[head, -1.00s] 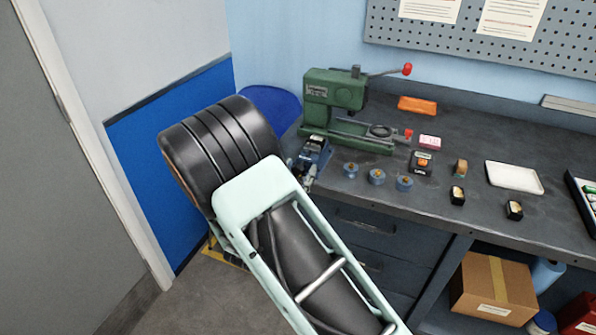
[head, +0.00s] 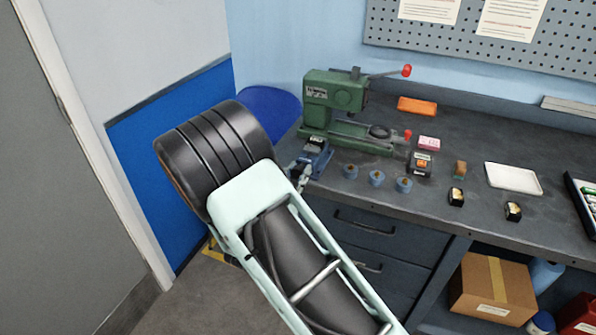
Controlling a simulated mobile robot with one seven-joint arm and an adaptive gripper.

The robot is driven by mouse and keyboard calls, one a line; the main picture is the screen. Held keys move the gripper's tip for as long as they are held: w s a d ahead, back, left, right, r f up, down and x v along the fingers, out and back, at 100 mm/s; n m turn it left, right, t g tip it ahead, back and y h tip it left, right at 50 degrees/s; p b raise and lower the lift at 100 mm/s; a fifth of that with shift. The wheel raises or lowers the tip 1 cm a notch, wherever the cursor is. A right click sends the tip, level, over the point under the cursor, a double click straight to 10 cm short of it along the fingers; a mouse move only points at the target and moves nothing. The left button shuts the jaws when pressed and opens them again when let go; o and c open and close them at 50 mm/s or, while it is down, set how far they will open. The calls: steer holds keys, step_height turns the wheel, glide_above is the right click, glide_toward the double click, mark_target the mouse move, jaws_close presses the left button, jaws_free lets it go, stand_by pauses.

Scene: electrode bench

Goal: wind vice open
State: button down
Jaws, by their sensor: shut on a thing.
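A small blue vice (head: 318,158) stands at the left front corner of the bench, in front of the green press. A dark block with a pale top sits at its upper end. My gripper (head: 301,176) shows only as a small grey piece at the vice's front end, beside the bench edge. It is shut on the vice handle there; the handle itself is too small and too covered to make out. My own arm hides most of the gripper and the area left of the vice.
The green press (head: 335,98) with red-knobbed levers stands behind the vice. Several blue round holders (head: 376,177) sit to its right, then small dark boxes and a white tray (head: 513,178). Drawers (head: 365,225) lie below the bench edge.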

steer(key=n+p, duration=0.3)
steer(key=n, duration=0.2)
steer(key=shift+r+p, duration=0.2)
steer(key=shift+p, duration=0.1)
steer(key=n+p, duration=0.3)
steer(key=n, duration=0.2)
steer(key=shift+n+p, duration=0.3)
steer(key=shift+p, duration=0.1)
steer(key=n+p, duration=0.3)
steer(key=n, duration=0.2)
steer(key=shift+f+n+p, duration=0.1)
steer(key=shift+n+p, duration=0.7)
steer(key=shift+n, duration=1.5)
steer(key=c, duration=1.6)
jaws_free()
steer(key=shift+s, duration=0.1)
